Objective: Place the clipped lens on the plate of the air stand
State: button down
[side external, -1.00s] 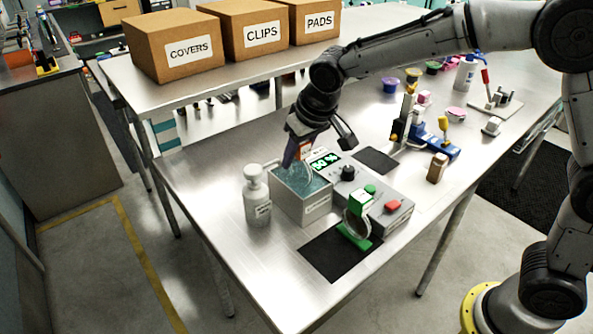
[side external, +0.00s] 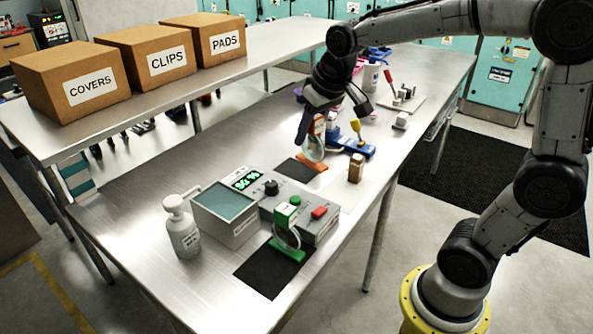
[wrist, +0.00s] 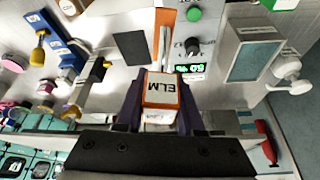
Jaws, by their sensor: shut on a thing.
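My gripper (side external: 309,122) is shut on the orange clip (wrist: 163,88) marked ELM, with the round clear lens (side external: 313,148) below it. An orange strip (side external: 311,176) shows under the lens, and also beyond the clip in the wrist view. In the side view the lens appears in front of a dark mat (side external: 290,172); I cannot tell whether anything touches the table. A blue stand (side external: 357,148) with a yellow knob is just right of the lens. No readable label marks the air stand, and part of this area is hidden by my gripper.
A liquid tank (side external: 224,206), a control box (side external: 322,229) and a white bottle (side external: 183,230) stand nearer the front. A green-clipped lens (side external: 288,234) stands by the front mat (side external: 258,276). A small brown block (side external: 356,168) is close to the right.

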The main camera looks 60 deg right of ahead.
jog(key=s+d+r+m, duration=0.2)
jog(key=s+d, duration=0.1)
jog(key=d, duration=0.2)
jog(key=shift+h, duration=0.4)
jog(key=shift+w+d+f, duration=0.75)
jog(key=shift+w+f, duration=1.5)
jog(key=shift+w+d+f, duration=0.75)
jog(key=shift+w+f, duration=1.45)
jog(key=shift+w+d+f, duration=0.75)
jog(key=shift+w+f, duration=1.5)
jog(key=shift+f, duration=0.1)
jog(key=c, duration=0.5)
grip_release()
